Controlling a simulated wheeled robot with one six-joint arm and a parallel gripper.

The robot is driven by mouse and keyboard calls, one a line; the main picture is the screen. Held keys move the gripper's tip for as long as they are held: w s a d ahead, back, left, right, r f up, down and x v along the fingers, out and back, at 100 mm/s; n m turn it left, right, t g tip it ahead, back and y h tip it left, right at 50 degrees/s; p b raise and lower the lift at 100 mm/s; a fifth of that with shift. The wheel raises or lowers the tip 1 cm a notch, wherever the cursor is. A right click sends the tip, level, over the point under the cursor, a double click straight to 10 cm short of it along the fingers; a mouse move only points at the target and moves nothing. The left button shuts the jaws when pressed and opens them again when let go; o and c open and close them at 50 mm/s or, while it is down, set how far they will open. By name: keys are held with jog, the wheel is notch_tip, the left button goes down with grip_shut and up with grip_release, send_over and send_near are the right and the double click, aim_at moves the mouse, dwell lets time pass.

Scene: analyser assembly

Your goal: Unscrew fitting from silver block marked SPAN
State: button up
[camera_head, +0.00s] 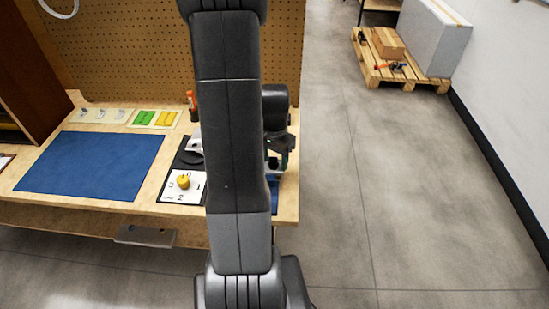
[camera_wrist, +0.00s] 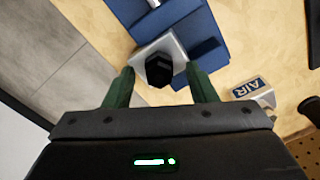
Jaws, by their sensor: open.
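In the wrist view a black hex-shaped fitting (camera_wrist: 159,70) sits on a silver block (camera_wrist: 172,44). No SPAN marking is readable on this block. The block rests against a blue stepped holder (camera_wrist: 205,50). My gripper (camera_wrist: 160,76) is open, with one green finger on each side of the fitting. A gap shows between each finger and the fitting; their relative height is hard to judge. In the head view my gripper (camera_head: 279,152) is over the right end of the bench, and my arm hides most of that area.
A light block marked AIR (camera_wrist: 250,88) stands right of the holder, with a black part (camera_wrist: 308,108) beyond it. In the head view a blue mat (camera_head: 90,162) and a white dial plate with a yellow knob (camera_head: 183,182) lie to the left. A pegboard (camera_head: 140,50) stands behind.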

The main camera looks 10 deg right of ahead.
jog(key=c, duration=1.1)
jog(key=shift+o, duration=0.2)
jog(key=shift+w+a+n, duration=0.1)
jog(key=shift+n, duration=1.9)
jog(key=n, duration=0.3)
jog(key=shift+a+n, duration=0.1)
jog(key=shift+n, duration=0.3)
jog(key=shift+n, duration=0.3)
